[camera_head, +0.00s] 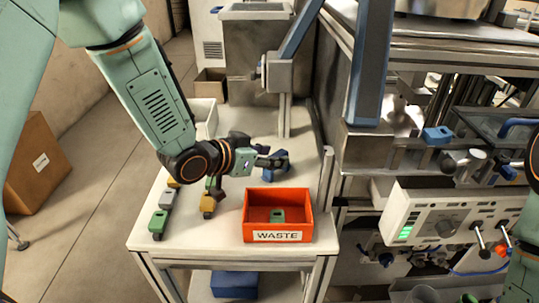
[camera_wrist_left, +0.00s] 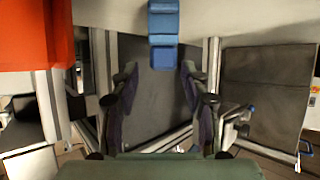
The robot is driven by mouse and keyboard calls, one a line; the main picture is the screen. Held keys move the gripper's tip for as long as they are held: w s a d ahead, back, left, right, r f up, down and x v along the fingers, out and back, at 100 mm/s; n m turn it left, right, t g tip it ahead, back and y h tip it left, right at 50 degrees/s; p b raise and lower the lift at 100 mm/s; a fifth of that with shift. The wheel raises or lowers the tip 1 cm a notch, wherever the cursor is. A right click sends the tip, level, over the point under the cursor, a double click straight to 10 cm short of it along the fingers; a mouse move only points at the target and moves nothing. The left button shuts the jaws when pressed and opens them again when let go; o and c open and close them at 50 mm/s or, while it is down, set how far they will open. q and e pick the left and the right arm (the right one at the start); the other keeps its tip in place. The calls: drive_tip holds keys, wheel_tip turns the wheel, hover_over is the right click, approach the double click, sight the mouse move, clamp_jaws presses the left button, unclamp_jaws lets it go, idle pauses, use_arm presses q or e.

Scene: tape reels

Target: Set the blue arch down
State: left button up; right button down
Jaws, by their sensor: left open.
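The blue arch (camera_head: 281,168) rests on the white table, behind the red waste bin and just beyond my left gripper (camera_head: 272,161). In the left wrist view the blue arch (camera_wrist_left: 163,30) is at the top centre, near the table edge. My left gripper (camera_wrist_left: 160,85) is open there, its two fingers apart with nothing between them, and the arch lies ahead of the fingertips. In the head view the gripper partly overlaps the arch, so contact cannot be told from there.
The red waste bin (camera_head: 277,237) stands at the table's front right with a green piece (camera_head: 277,215) inside. Green, grey and yellow pieces (camera_head: 158,222) lie at the left. A white bin (camera_head: 205,112) is behind my arm. A metal post and machine bound the right side.

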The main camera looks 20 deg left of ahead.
use_arm(q)
drive_tip(key=shift+w+a, duration=0.1)
drive_tip(key=shift+a, duration=0.15)
drive_tip(key=p+v, duration=0.3)
drive_tip(key=v, duration=0.8)
drive_tip(key=shift+s, duration=0.3)
drive_tip(key=shift+s+r, duration=0.2)
drive_tip(key=shift+r, duration=0.05)
drive_tip(key=shift+w+a+f, duration=0.1)
drive_tip(key=shift+a, duration=0.05)
